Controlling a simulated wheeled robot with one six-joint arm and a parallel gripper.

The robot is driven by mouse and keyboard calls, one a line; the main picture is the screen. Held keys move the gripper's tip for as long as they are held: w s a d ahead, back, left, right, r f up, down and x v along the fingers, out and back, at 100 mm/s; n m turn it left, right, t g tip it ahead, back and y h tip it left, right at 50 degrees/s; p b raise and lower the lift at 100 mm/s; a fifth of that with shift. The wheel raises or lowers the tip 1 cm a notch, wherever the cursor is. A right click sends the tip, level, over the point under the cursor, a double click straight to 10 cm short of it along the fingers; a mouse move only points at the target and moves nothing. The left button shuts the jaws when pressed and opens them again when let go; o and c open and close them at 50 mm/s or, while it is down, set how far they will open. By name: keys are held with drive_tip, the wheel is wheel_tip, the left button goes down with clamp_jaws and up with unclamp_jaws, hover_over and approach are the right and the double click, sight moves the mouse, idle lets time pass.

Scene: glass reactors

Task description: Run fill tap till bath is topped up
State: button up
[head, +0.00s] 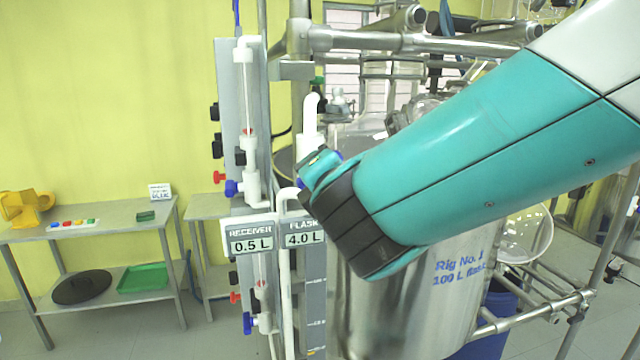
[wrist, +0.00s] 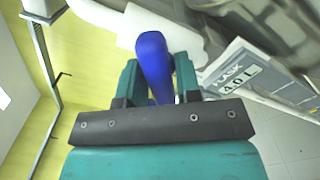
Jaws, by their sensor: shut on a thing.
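My gripper (head: 318,166) is at the left side of the steel vessel, beside a white vertical pipe. In the wrist view my gripper (wrist: 158,80) has its two teal fingers on either side of a blue tap handle (wrist: 152,52) and is shut on it. In the head view my gripper and arm hide most of that handle. The large steel vessel (head: 385,315) is labelled "Rig No. 1, 100 L flask". Its liquid level is not visible. A display panel (head: 277,226) reads receiver 0.5 L and flask 4.0 L. It also shows in the wrist view (wrist: 235,60).
A vertical board (head: 235,110) left of the pipe carries other red and blue taps. Steel frame tubes (head: 385,42) cross above the vessel. A side table (head: 110,219) at left holds a yellow object and coloured buttons. Grey floor shows between table and rig.

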drive_tip(key=m+b, duration=0.5)
drive_tip(key=shift+f, duration=0.2)
drive_tip(key=shift+r+m+b, duration=0.15)
drive_tip(key=shift+m+b, duration=0.8)
drive_tip(key=shift+m, duration=0.15)
drive_tip(key=o, duration=0.8)
drive_tip(key=shift+r, duration=0.1)
drive_tip(key=shift+c, duration=0.2)
drive_tip(key=b+v, duration=0.6)
drive_tip(key=v, duration=1.1)
drive_tip(key=shift+s, duration=0.2)
